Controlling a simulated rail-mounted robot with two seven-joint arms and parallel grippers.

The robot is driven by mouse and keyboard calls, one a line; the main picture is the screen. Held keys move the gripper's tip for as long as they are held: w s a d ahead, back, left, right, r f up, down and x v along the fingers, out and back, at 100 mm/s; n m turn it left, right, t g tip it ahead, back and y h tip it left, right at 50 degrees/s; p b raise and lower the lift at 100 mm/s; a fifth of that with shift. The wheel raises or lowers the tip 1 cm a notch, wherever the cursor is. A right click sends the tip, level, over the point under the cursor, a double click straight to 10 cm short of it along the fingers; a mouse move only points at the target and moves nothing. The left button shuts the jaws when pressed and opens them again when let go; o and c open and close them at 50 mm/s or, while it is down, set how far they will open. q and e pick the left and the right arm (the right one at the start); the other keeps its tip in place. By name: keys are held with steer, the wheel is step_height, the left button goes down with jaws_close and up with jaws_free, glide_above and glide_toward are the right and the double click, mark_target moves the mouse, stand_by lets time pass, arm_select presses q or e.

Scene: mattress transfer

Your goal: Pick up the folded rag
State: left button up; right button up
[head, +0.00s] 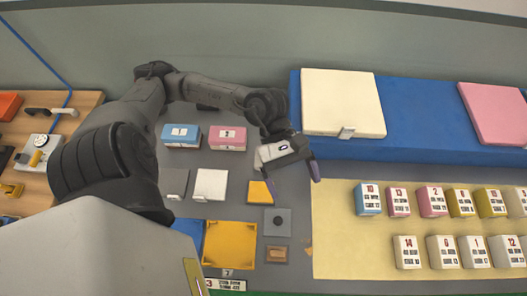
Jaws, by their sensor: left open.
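A small flat orange-yellow square (258,194), which looks most like the folded rag, lies on the grey surface below the middle of the head view. Its right edge is partly covered by a finger of my left gripper (293,187). My left gripper is open, with its dark fingers pointing down and nothing visible between them. One finger shows over the right side of the square, the other further right. I cannot tell the height of the fingertips above the surface. My right gripper does not show.
A white flat square (210,184) and a grey one lie left. A yellow tray (230,260), blue box (181,136) and pink box (227,138) are nearby. A blue platform (430,148) holds white and pink mattresses. Several numbered blocks stand on a pale yellow mat (350,240).

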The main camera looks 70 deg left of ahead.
arm_select(q)
steer(key=a+f+m+y+b, duration=0.2)
steer(key=a+f+y+b, duration=0.1)
steer(key=a+f+y, duration=0.4)
steer(key=a+f+m+y+b, duration=0.2)
steer(key=a+f+y+b, duration=0.15)
steer(key=a, duration=0.55)
steer(key=shift+y, duration=0.65)
steer(key=f, duration=0.4)
steer(key=a+f+b, duration=0.1)
steer(key=f, duration=0.1)
steer(key=shift+w+f, duration=0.3)
steer(key=shift+f, duration=0.95)
steer(key=shift+s+f+b, duration=0.1)
steer(key=shift+f+b, duration=0.35)
steer(key=shift+f, duration=1.75)
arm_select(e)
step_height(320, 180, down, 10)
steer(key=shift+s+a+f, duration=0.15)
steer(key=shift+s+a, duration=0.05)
arm_select(q)
steer(key=shift+c, duration=1.3)
steer(key=c, duration=0.8)
